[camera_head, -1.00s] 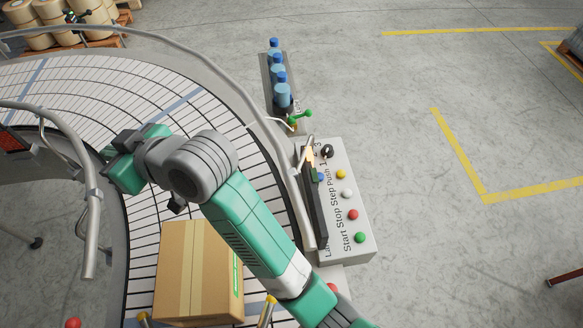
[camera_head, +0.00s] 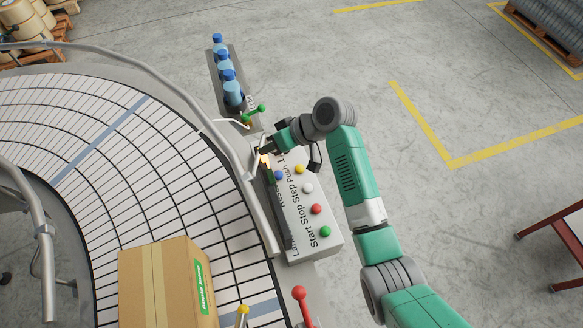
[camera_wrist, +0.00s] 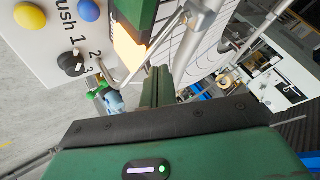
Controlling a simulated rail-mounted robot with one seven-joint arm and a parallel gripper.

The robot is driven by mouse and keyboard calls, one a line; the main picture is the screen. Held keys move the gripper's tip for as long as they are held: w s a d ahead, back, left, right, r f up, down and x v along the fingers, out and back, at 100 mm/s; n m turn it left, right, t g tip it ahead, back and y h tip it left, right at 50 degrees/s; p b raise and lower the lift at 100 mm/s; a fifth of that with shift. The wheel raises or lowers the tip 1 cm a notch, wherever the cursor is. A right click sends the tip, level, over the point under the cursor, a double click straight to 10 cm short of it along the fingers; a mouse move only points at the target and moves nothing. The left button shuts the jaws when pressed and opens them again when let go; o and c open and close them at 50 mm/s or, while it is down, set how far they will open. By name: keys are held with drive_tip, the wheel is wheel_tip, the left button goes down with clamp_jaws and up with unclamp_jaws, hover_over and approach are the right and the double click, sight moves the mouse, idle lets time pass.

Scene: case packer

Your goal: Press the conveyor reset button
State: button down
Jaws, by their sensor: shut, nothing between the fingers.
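The control panel (camera_head: 312,235) is a pale box beside the conveyor, with printed labels and a row of coloured buttons. A blue button (camera_head: 278,175) sits at the panel's far end, in line with lettering that seems to read "Reset", partly hidden. It also shows at the top of the wrist view (camera_wrist: 88,10). My gripper (camera_head: 267,151) is shut and empty, over the panel's far end just beyond the blue button. Its closed fingers (camera_wrist: 158,85) point past the lit amber lamp (camera_wrist: 128,42). I see no contact with the button.
Yellow (camera_head: 299,169), white (camera_head: 307,188), red (camera_head: 316,209) and green (camera_head: 325,231) buttons line the panel. A black knob (camera_wrist: 72,63) is near the gripper. A metal guard rail (camera_head: 168,85) edges the conveyor (camera_head: 150,185), which carries a carton (camera_head: 165,285). Blue-capped bottles (camera_head: 228,75) stand beyond.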

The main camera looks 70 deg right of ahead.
sight(282, 175)
drive_tip(key=s, duration=0.1)
drive_tip(key=s+d+f, duration=0.1)
drive_tip(key=shift+s+d+f, duration=0.1)
drive_tip(key=shift+s, duration=0.25)
drive_tip(key=shift+f, duration=0.1)
wheel_tip(282, 175, down, 9)
drive_tip(key=b, duration=0.7)
drive_tip(key=shift+r, duration=0.2)
drive_tip(key=shift+f, duration=0.15)
idle(1.3)
drive_tip(key=shift+f, duration=0.3)
drive_tip(key=shift+f+b, duration=0.55)
idle(0.6)
drive_tip(key=shift+r, duration=0.15)
drive_tip(key=shift+r+p, duration=0.8)
drive_tip(key=shift+p, duration=0.05)
